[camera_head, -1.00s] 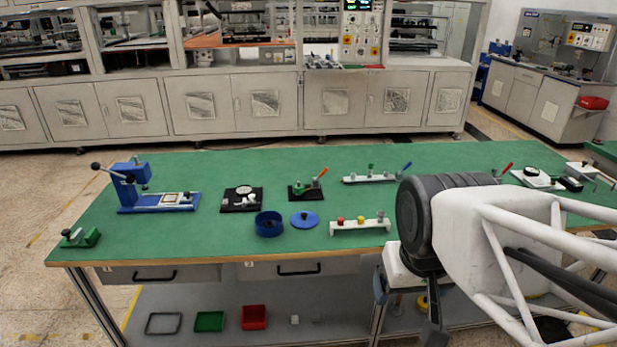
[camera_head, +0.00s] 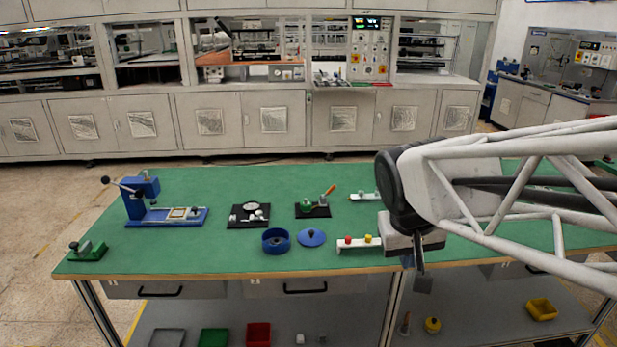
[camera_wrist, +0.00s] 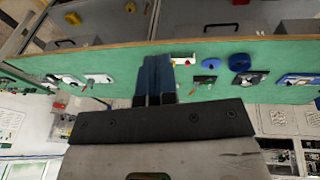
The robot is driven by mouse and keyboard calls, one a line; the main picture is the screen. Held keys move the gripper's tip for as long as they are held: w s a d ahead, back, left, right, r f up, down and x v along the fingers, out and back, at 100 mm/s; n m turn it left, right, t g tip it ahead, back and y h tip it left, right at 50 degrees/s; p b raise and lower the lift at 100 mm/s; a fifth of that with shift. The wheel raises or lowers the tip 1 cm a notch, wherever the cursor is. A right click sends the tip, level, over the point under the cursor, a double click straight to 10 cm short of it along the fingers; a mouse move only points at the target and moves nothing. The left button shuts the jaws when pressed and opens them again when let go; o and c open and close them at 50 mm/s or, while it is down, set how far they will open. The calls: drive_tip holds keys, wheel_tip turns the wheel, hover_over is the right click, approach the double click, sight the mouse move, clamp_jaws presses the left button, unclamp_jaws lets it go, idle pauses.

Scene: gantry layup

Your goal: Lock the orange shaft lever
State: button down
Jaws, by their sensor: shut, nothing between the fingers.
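The orange lever (camera_head: 329,190) slants up to the right from a small green clamp (camera_head: 310,205) on a black base plate, at the middle of the green bench. In the wrist view, which is turned over, the orange lever (camera_wrist: 193,91) shows as a small bar beside its black base. My gripper (camera_head: 419,264) hangs at the bench's front edge, right of and nearer than the clamp, apart from it. Its dark fingers (camera_wrist: 153,82) are shut and empty. Whether the lever's shaft is locked cannot be told at this size.
A white rail (camera_head: 352,246) with red and yellow knobs stands just left of my gripper. A blue ring (camera_head: 276,240) and blue lid (camera_head: 312,237) lie in front of the clamp. A black fixture (camera_head: 248,215) and blue press (camera_head: 142,200) stand left. My arm covers the bench's right side.

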sight(331, 190)
drive_tip(key=w+a+f+n+t+h, duration=0.15)
drive_tip(key=w+h, duration=0.35)
drive_tip(key=w, duration=3)
drive_tip(key=w+a+f+t, duration=0.1)
drive_tip(key=w+a+f, duration=0.3)
drive_tip(key=w, duration=0.5)
drive_tip(key=w+a+f+n+t+h, duration=0.1)
drive_tip(key=w+a+f, duration=0.3)
drive_tip(key=w+f, duration=0.3)
drive_tip(key=w+a+f+n+t+h, duration=0.1)
drive_tip(key=w+a+f, duration=0.3)
drive_tip(key=w, duration=0.7)
wheel_tip(331, 190, down, 2)
drive_tip(key=shift+f+t, duration=0.1)
drive_tip(key=shift+t, duration=0.25)
drive_tip(key=shift+w, duration=0.1)
drive_tip(key=shift+x, duration=6.95)
drive_tip(key=shift+f, duration=0.1)
